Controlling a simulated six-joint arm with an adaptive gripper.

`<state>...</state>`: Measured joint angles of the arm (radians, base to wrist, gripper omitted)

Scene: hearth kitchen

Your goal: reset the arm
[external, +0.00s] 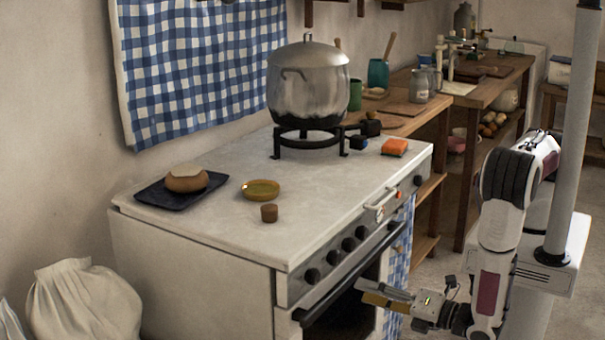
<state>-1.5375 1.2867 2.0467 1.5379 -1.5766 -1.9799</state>
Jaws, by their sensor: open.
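My gripper (375,293) is in the external view, low in front of the stove's oven door, at the end of my bent arm. It points left, and its jaws are open with nothing visible between them. It is below the stove top (230,225) and close to the oven handle (350,275); I cannot tell whether it touches the door or the cloth there.
On the stove top are a large pot (308,85) on a black stand, a dark tray (150,193) with a bread-like item, a yellow dish (262,190), a small brown cup (269,213) and an orange sponge (395,147). A checked towel (399,260) hangs at the front. Wooden shelves stand behind.

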